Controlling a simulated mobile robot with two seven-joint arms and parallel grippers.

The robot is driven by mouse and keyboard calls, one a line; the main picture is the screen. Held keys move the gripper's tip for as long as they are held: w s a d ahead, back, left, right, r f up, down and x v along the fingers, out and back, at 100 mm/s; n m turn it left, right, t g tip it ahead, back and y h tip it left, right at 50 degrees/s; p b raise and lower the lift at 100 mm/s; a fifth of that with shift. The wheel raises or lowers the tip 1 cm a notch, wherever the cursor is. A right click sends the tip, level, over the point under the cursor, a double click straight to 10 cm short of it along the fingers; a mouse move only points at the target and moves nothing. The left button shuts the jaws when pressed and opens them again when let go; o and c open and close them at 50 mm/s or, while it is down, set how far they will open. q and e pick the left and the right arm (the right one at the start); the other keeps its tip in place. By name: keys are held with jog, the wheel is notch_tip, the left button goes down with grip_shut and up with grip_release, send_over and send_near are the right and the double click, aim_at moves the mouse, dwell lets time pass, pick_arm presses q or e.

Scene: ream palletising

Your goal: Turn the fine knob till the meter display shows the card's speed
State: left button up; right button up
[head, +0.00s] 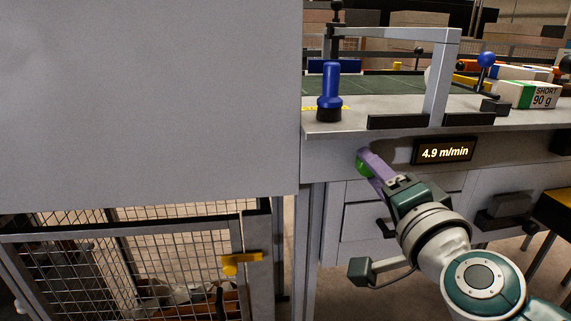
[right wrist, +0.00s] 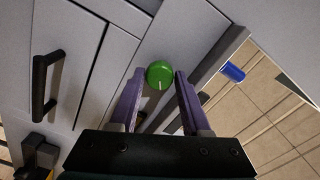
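The fine knob is taken to be the green knob (head: 361,168) on the front of the bench, left of the meter display (head: 444,151), which reads 4.9 m/min. In the right wrist view the green knob (right wrist: 159,74) is round, with a pale pointer line toward the bottom. My right gripper (head: 367,159) is at the knob. In its wrist view its two purple fingers (right wrist: 160,78) stand either side of the knob, with a small gap on each side. Whether the tips reach past its face is unclear. No speed card is legible. My left gripper is out of view.
A large grey panel (head: 150,100) fills the left of the head view, above a mesh gate (head: 150,265) with a yellow latch. A "SHORT 90 g" ream (head: 530,95) lies at right.

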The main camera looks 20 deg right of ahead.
jog(key=o, duration=0.4)
jog(key=shift+s, duration=0.1)
jog(key=v, duration=0.9)
jog(key=shift+s+a, duration=0.1)
jog(key=shift+s, duration=0.3)
